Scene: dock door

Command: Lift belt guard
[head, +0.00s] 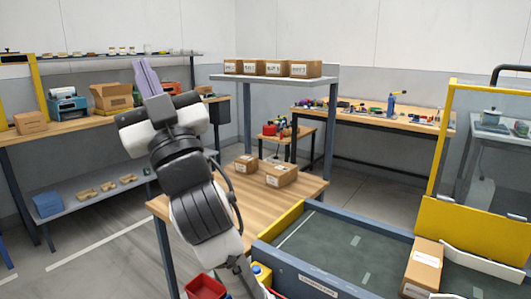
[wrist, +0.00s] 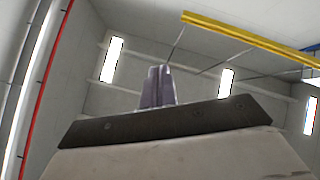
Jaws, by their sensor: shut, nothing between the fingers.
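The belt guard (head: 473,232) appears to be the yellow-framed piece with a clear panel at the right of the head view. It stands upright across the conveyor (head: 325,282), with its solid yellow lower part just above the dark belt. My gripper (head: 147,72) is raised at the upper left, pointing up, far from the guard. Its purple fingers are together and empty; they also show in the wrist view (wrist: 158,84). The wrist view shows walls, ceiling and lights, but not the conveyor.
A labelled carton (head: 422,268) sits on the belt at the guard. A wooden table (head: 225,196) with small cartons stands left of the conveyor, under a shelf (head: 275,79) of boxes. A red bin (head: 206,287) is low in front. Open floor lies at left.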

